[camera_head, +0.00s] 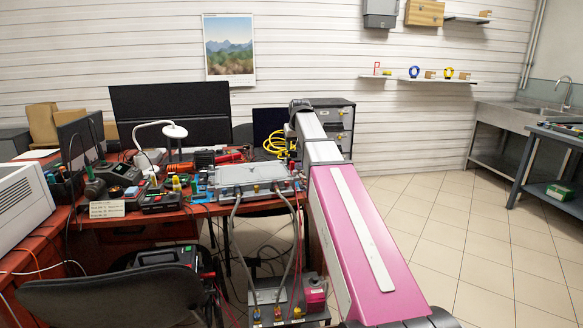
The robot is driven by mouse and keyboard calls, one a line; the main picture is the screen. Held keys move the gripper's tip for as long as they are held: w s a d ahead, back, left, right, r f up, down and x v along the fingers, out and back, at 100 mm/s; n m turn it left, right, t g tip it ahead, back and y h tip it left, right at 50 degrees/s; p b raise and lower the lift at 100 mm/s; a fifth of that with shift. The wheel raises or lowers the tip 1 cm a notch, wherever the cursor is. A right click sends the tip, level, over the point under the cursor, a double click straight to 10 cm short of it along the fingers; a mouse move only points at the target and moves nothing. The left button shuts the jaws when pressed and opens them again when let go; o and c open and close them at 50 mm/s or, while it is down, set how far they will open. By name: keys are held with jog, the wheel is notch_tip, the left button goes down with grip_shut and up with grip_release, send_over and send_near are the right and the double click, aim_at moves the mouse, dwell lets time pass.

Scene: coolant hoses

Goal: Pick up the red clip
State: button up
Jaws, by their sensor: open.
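I cannot single out a red clip with certainty; several small red items show on the crowded bench. A grey metal unit (247,176) sits on the red bench top, with small coloured fittings along its front edge. Grey hoses (233,240) hang from that edge down to a low unit (290,318) with coloured fittings below. My arm reaches from the bottom right up over the right end of the bench, close to the grey unit. Its fingers do not show; the arm hides whatever lies behind it.
A black chair (110,295) stands in front of the bench at lower left. A white lamp (172,131), a soldering station (118,173) and tools crowd the bench's left. A dark drawer cabinet (342,115) stands behind my arm. The tiled floor (470,240) at right is clear.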

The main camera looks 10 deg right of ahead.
aim_at(292, 162)
jog(key=x, duration=1)
jog(key=shift+a+f, duration=0.1)
jog(key=shift+f, duration=0.1)
grip_shut()
